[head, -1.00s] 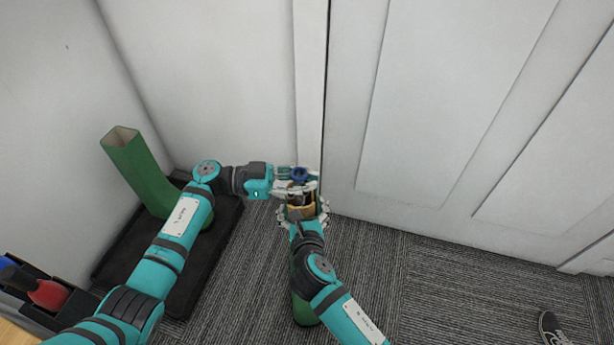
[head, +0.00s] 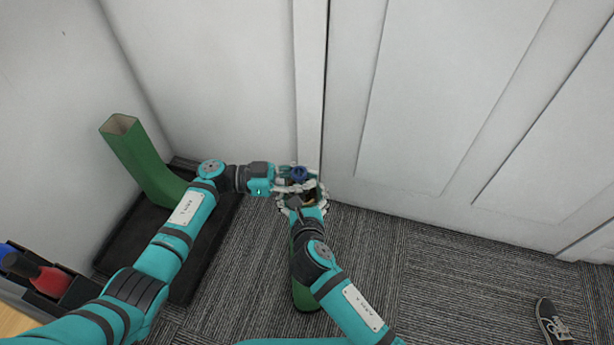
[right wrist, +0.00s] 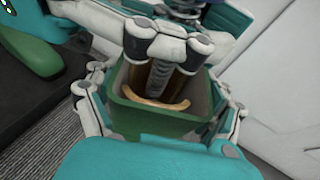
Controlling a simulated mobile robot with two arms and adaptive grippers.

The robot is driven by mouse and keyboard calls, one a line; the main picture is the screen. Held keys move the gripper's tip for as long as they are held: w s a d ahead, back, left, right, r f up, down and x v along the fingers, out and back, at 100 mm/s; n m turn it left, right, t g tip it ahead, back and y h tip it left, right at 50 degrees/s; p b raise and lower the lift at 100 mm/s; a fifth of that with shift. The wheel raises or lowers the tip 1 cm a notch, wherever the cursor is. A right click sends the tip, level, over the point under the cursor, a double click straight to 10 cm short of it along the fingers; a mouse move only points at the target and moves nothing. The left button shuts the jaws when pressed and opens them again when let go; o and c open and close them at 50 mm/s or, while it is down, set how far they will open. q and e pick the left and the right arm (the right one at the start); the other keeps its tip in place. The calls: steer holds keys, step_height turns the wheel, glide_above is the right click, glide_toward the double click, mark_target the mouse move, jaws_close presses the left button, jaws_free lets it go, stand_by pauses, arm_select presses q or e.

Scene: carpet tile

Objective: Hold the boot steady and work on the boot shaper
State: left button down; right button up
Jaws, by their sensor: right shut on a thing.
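A green boot (head: 305,297) stands on the carpet by the door, mostly behind my right arm. My right gripper (head: 303,206) is shut on the upper boot shaft, its fingers on two opposite sides, as the right wrist view shows around the green rim (right wrist: 150,122). The wooden boot shaper (right wrist: 165,104), with a threaded metal rod, sits inside the shaft. Its blue knob (head: 299,173) is above the opening. My left gripper (head: 297,186) reaches in from the left, with its fingertips (right wrist: 170,42) on either side of the rod just below the knob. Whether they grip it is unclear.
Another green boot (head: 145,165) stands on a black tray (head: 183,285) at the left. A dark holder with red (head: 50,281) and blue items is at the lower left. A white door (head: 440,120) is close behind. A shoe (head: 551,320) lies at the lower right.

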stand_by(0.3)
arm_select(q)
steer(key=c, duration=1.4)
jaws_free()
step_height(320, 180, up, 10)
